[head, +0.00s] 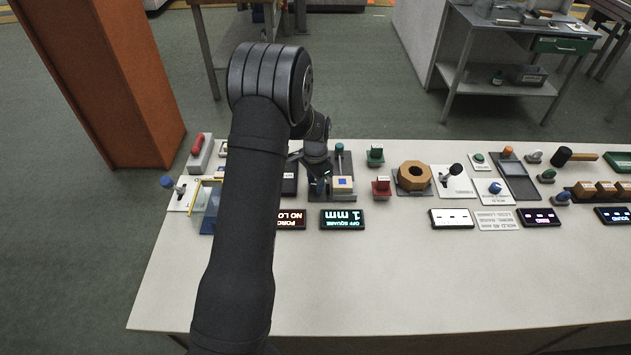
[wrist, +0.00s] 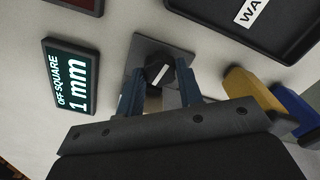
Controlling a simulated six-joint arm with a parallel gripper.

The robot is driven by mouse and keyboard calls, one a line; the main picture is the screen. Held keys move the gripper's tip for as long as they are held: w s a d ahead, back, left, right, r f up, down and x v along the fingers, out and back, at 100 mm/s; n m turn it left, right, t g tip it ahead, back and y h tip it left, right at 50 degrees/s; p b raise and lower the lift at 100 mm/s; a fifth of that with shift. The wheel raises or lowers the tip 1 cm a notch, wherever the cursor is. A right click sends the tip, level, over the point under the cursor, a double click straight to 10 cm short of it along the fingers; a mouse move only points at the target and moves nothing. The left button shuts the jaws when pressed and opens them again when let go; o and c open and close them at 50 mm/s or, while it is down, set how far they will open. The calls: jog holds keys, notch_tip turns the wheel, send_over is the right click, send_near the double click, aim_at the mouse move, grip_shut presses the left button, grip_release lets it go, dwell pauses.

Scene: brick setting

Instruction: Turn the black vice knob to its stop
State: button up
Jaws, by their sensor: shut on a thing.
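The black vice knob (wrist: 157,68) has a white line on its face and sits on a grey plate (wrist: 150,46) in the wrist view. My gripper (wrist: 160,78) is shut on the knob, with one blue finger on each side of it. In the head view my gripper (head: 319,184) is low over the bench, and the knob cannot be made out there behind my arm. A display (wrist: 71,85) reading "OFF SQUARE 1 mm" lies left of the knob. It also shows in the head view (head: 342,219).
A yellow block (wrist: 252,90) and a blue part (wrist: 298,108) stand close right of my gripper. A black tray (wrist: 286,48) lies at upper right in the wrist view. Small fixtures line the bench, including a wooden nut (head: 400,184). The front of the bench (head: 400,280) is clear.

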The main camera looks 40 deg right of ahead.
jog(key=shift+n, duration=0.7)
jog(key=o, duration=1)
jog(key=shift+c, duration=0.2)
notch_tip(320, 180, up, 18)
jog(key=shift+f, duration=0.25)
jog(key=shift+f, duration=0.1)
notch_tip(320, 180, down, 17)
jog(key=shift+f, duration=0.2)
